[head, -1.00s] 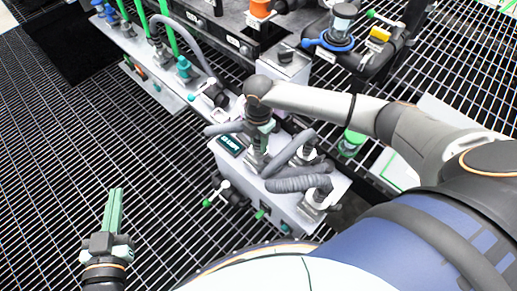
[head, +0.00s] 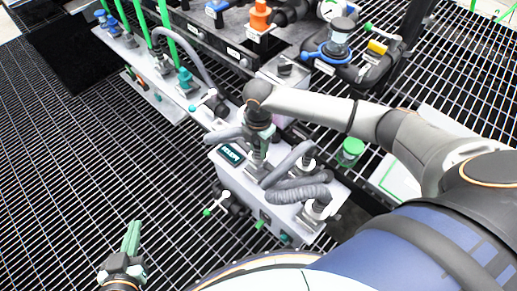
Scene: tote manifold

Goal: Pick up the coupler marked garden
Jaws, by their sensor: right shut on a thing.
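My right gripper (head: 262,140) points down over the left part of a light grey box (head: 285,222). It is shut on a grey hose coupler (head: 257,165) that appears to be at the box top; I cannot tell whether it is seated. The gripper hides part of it, and no marking can be read, so I cannot tell whether it says garden. Two other hose couplers stand on the box, one behind (head: 308,166) and one at the front right (head: 315,208). My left gripper (head: 131,237) is shut and empty over the floor grating at the lower left.
A small dark display (head: 232,154) sits on the box's left end. Grey corrugated hoses (head: 297,191) loop across its top. A dark manifold bench (head: 225,45) lies behind. Open grating (head: 60,160) fills the left.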

